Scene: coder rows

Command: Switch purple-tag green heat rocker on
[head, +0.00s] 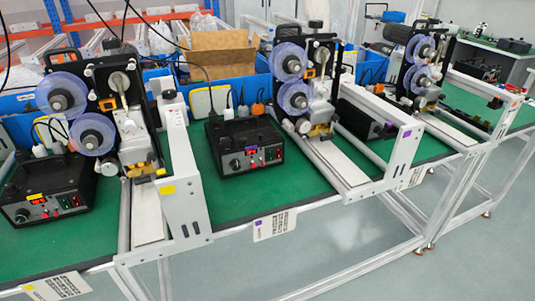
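The purple-tag control box (225,140) is black and stands on the green mat in the middle of the view. To the right on the panel are a red rocker (268,156) and a green rocker (278,153). The green rocker is too small to tell which side is pressed. Neither of my grippers is in view.
A similar box with a yellow tag (34,197) stands at the left. Coder machines with blue-violet reels (292,95) stand beside the boxes on metal frames. A purple-tagged white end plate (395,155) is right of the middle box. Mat in front of the box is clear.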

